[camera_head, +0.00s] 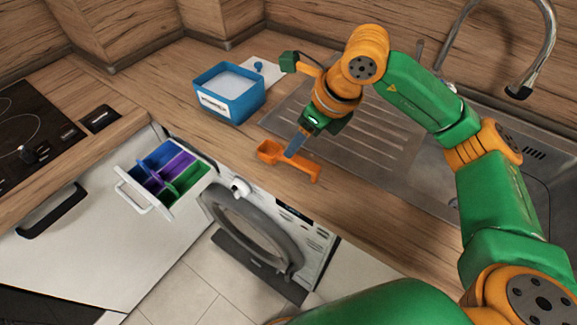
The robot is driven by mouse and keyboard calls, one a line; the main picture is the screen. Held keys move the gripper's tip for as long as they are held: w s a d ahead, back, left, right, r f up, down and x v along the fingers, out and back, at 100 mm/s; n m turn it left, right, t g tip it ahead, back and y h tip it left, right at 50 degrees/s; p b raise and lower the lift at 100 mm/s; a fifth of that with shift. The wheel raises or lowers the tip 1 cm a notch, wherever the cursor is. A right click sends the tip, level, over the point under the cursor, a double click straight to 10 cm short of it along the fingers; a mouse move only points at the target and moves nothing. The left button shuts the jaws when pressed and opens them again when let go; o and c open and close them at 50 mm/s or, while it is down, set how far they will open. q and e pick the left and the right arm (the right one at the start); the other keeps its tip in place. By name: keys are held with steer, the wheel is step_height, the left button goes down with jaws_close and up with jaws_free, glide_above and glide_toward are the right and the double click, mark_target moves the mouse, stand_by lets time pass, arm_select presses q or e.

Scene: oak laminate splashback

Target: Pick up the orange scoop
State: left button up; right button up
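The orange scoop (306,170) lies on the wooden counter near its front edge, its bowl to the left and its handle running to the right. My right gripper (295,146) points down from above with its bluish fingertip over the middle of the scoop. The fingertip overlaps the scoop in this view, and I cannot tell whether it touches it. The finger spacing cannot be made out from this angle. My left gripper is not in view.
A blue box (237,102) of white powder stands behind the scoop. A metal drainboard (378,140) and sink lie to the right, with a curved tap (547,45). Below the counter, a divided drawer (160,209) is pulled out and a round washer door (255,235) hangs open.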

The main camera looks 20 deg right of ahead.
mark_target(270, 151)
steer(key=p+x, duration=0.2)
steer(key=x, duration=0.4)
steer(key=shift+s+a+p, duration=0.1)
steer(key=shift+a+p, duration=0.05)
steer(key=shift+p, duration=0.2)
steer(key=shift+a+f, duration=0.1)
steer(key=shift+f, duration=0.4)
jaws_close()
